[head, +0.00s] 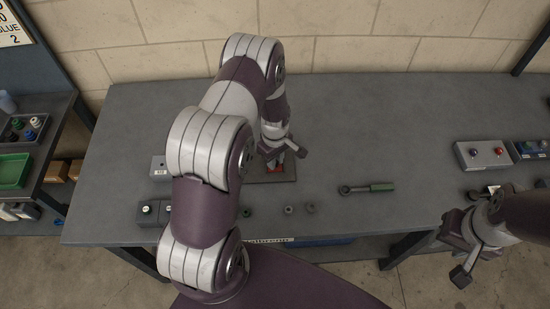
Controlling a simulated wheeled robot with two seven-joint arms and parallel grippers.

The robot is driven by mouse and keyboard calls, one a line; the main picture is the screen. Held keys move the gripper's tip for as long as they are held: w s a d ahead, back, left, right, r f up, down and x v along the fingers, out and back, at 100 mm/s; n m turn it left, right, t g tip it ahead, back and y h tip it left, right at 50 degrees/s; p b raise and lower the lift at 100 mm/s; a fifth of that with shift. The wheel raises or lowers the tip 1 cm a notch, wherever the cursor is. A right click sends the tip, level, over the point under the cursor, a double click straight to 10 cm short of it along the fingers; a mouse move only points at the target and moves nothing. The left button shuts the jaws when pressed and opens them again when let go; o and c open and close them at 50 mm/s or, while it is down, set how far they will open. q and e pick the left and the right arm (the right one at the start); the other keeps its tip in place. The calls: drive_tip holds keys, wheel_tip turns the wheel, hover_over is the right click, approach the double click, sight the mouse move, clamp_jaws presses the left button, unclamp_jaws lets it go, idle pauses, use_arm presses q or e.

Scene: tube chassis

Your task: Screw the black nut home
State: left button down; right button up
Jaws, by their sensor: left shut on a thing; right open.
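My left gripper (279,153) is shut at the dark plate (284,178) near the middle of the bench. A small red and orange part (281,158) shows at its fingertips. What the jaws hold is mostly hidden, and I cannot tell whether it is the black nut. Small dark round parts, which look like nuts, lie apart on the front of the bench: one at left (245,212), one in the middle (288,210) and one at right (311,208). My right gripper (453,256) is open and empty, beyond the bench's front right edge.
A green-handled wrench (368,188) lies right of the plate. A grey box with red and blue knobs (482,154) stands at the bench's right. Small grey boxes (153,212) stand at its left, partly behind my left arm. The back right of the bench (390,120) is clear.

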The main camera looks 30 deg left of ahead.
use_arm(q)
drive_tip(key=shift+w, duration=0.1)
drive_tip(key=m, duration=0.7)
drive_tip(key=shift+m, duration=0.4)
drive_tip(key=c, duration=0.9)
unclamp_jaws()
drive_tip(key=shift+r, duration=0.3)
drive_tip(key=shift+r+b, duration=1.3)
drive_tip(key=shift+r, duration=4.75)
